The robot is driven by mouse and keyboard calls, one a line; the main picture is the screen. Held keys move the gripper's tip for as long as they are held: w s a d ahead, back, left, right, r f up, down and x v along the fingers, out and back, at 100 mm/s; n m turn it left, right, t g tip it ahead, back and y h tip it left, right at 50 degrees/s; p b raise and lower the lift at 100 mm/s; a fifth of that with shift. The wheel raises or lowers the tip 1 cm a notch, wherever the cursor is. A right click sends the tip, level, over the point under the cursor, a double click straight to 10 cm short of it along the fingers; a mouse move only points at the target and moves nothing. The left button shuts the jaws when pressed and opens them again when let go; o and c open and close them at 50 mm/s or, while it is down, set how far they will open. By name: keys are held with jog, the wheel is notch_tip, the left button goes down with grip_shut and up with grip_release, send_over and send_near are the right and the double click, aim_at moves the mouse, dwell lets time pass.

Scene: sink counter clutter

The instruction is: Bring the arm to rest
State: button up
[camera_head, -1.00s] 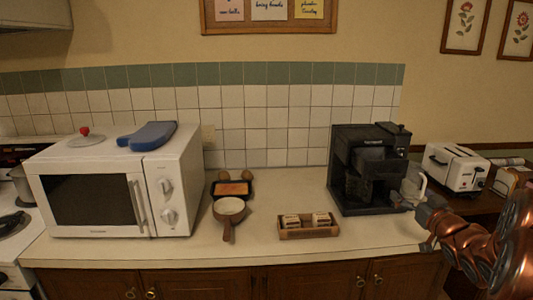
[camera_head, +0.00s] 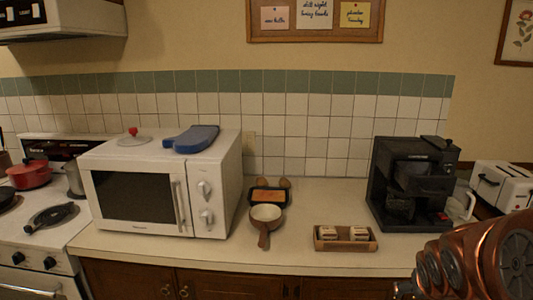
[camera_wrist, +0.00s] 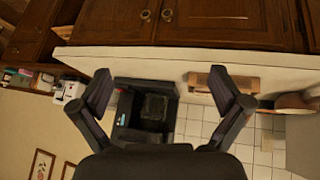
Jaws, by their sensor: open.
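My gripper (camera_wrist: 160,75) shows in the wrist view with its two dark fingers spread wide and nothing between them. That view is upside down, and the fingers appear in front of the counter edge, with the black coffee machine (camera_wrist: 146,108) beyond. In the head view my copper-coloured arm fills the lower right corner, in front of the counter and below the coffee machine (camera_head: 412,180). The gripper's fingers cannot be made out there.
The counter holds a white microwave (camera_head: 137,192) with a blue mitt (camera_head: 191,139) on top, a small pan (camera_head: 265,215), a wooden tray (camera_head: 345,246) and, at right, a toaster (camera_head: 505,185). A stove (camera_head: 40,225) stands left. Clear counter lies around the wooden tray.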

jog(key=s+a+f+n+g+y, duration=0.1)
jog(key=s+a+g, duration=0.3)
jog(key=s+a, duration=0.4)
jog(key=s+a+f+n+g+y, duration=0.1)
jog(key=s+a+g+y, duration=0.1)
jog(key=s+a, duration=0.7)
jog(key=s+g, duration=0.1)
jog(key=s, duration=0.6)
jog(key=shift+a+f+n+g+y, duration=0.15)
jog(key=shift+a+n+g+y, duration=0.15)
jog(key=shift+g+y, duration=0.1)
